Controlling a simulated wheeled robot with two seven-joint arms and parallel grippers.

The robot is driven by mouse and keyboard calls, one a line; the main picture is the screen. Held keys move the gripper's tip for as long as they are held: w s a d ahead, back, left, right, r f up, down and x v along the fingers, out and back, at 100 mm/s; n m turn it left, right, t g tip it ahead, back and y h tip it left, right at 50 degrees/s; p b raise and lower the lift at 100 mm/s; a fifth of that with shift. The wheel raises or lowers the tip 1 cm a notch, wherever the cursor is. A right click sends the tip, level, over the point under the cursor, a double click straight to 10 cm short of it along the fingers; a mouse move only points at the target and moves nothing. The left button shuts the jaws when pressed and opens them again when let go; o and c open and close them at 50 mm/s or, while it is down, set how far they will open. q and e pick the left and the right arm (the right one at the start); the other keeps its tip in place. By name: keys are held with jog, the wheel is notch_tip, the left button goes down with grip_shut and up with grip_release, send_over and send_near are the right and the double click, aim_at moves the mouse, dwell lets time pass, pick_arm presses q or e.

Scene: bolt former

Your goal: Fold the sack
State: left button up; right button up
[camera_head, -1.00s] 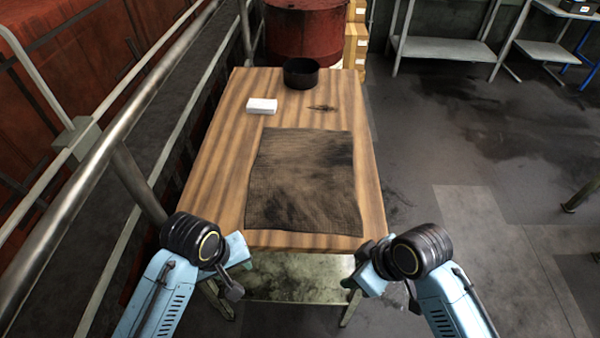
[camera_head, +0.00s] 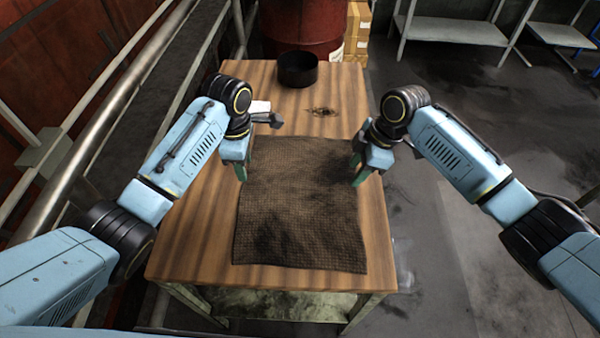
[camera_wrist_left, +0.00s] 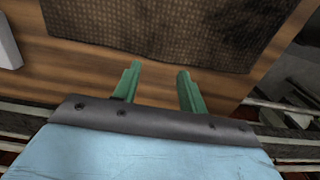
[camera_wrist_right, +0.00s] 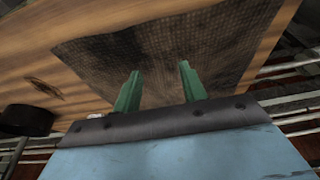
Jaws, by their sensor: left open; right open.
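A dark brown woven sack (camera_head: 298,215) lies flat and spread out on the wooden table (camera_head: 190,255). It also shows in the left wrist view (camera_wrist_left: 170,28) and the right wrist view (camera_wrist_right: 175,55). My left gripper (camera_head: 242,176) is open and empty at the sack's left edge, toward its far end. Its green fingers (camera_wrist_left: 158,80) point toward the sack's edge. My right gripper (camera_head: 358,182) is open and empty at the sack's right edge. Its green fingers (camera_wrist_right: 160,80) overlap the sack in the right wrist view. I cannot tell whether either gripper touches the cloth.
A black round pot (camera_head: 298,70) stands at the table's far end. A white block (camera_head: 261,106) is partly hidden behind my left gripper. A dark stain (camera_head: 321,111) marks the wood. A metal railing (camera_head: 75,180) runs along the left; a red barrel (camera_head: 305,30) stands behind.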

aim_at(250, 191)
pick_arm(q)
notch_tip(250, 191, down, 6)
jog(key=shift+s+f, duration=0.15)
jog(key=shift+f, duration=0.1)
pick_arm(e)
notch_tip(250, 191, down, 6)
jog(key=shift+s+f, duration=0.1)
jog(key=shift+f, duration=0.15)
pick_arm(q)
jog(key=shift+f, duration=0.7)
pick_arm(e)
jog(key=shift+f, duration=0.65)
pick_arm(q)
jog(key=shift+f, duration=0.15)
pick_arm(e)
jog(key=shift+f, duration=0.15)
pick_arm(q)
jog(key=shift+c, duration=0.3)
pick_arm(e)
jog(key=shift+c, duration=0.3)
pick_arm(q)
grip_shut()
pick_arm(e)
grip_shut()
